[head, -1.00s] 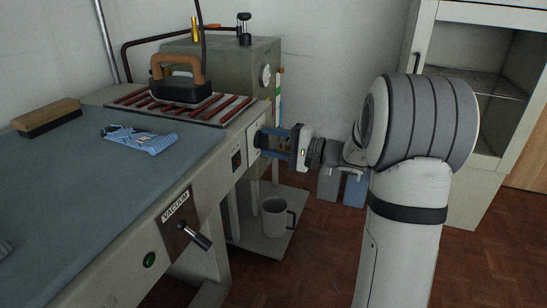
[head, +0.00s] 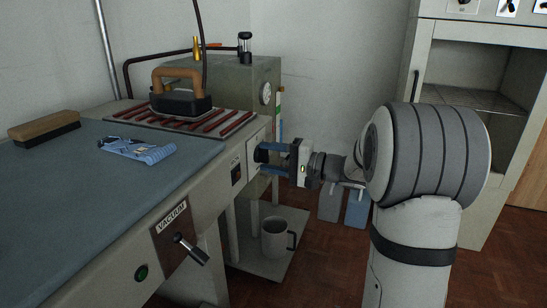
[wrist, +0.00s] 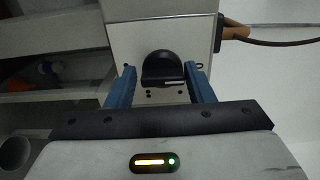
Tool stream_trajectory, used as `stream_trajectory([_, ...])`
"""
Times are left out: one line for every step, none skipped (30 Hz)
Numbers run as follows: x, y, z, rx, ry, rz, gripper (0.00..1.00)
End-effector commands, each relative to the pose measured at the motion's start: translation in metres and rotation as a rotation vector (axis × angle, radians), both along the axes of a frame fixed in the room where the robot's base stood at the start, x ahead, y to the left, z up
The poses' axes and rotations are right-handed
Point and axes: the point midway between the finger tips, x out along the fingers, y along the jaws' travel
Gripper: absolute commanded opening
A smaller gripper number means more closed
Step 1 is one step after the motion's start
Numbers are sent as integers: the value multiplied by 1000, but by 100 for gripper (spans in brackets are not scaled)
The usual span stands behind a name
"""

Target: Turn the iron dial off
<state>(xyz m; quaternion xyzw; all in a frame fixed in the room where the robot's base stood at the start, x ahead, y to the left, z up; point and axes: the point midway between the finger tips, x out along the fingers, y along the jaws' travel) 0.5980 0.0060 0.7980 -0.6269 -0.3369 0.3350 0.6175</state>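The iron dial is a black round knob (wrist: 163,68) on a pale plate at the front of the station, with a short light mark low on its face. In the head view the dial (head: 260,155) is partly covered by my fingers. My gripper (head: 268,158) reaches it from the right. In the wrist view its blue fingers (wrist: 162,72) stand on either side of the knob, open, with a gap visible at the left; contact at the right is unclear. The iron (head: 180,92), with a tan handle, rests on a red-barred rack (head: 228,122). The dial's labels are unreadable.
A vacuum lever (head: 190,248) and green light (head: 141,272) are on the front panel. A brush (head: 44,129) and folded blue striped cloth (head: 137,150) lie on the board. A mug (head: 275,238) stands on the lower shelf. A cabinet (head: 480,110) stands behind my arm.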

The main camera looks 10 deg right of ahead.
Motion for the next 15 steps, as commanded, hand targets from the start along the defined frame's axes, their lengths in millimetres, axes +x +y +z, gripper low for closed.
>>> stream_trajectory([0, 0, 0, 1, -1, -1, 52])
stream_trajectory([1, -1, 0, 0, -1, -2, 55])
stream_trajectory([1, -1, 1, 0, -1, -3, 58])
stream_trajectory([1, -1, 1, 1, -2, -4, 60])
stream_trajectory([1, -1, 1, 1, -2, -4, 63])
stream_trajectory([1, -1, 1, 1, -2, -5, 63])
stream_trajectory([1, -2, 1, 1, -2, -5, 63])
stream_trajectory([1, -2, 1, 1, -2, -6, 63])
stream_trajectory([1, -2, 2, 1, -3, -6, 63])
stream_trajectory([1, -2, 2, 1, -3, -6, 63])
stream_trajectory([1, -2, 2, 1, -3, -7, 63])
stream_trajectory([1, -3, 2, 1, -3, -7, 63])
stream_trajectory([0, -4, 2, 1, -3, -8, 63])
stream_trajectory([0, -5, 3, 1, -3, -9, 63])
stream_trajectory([-2, -9, 3, 1, -3, -9, 63])
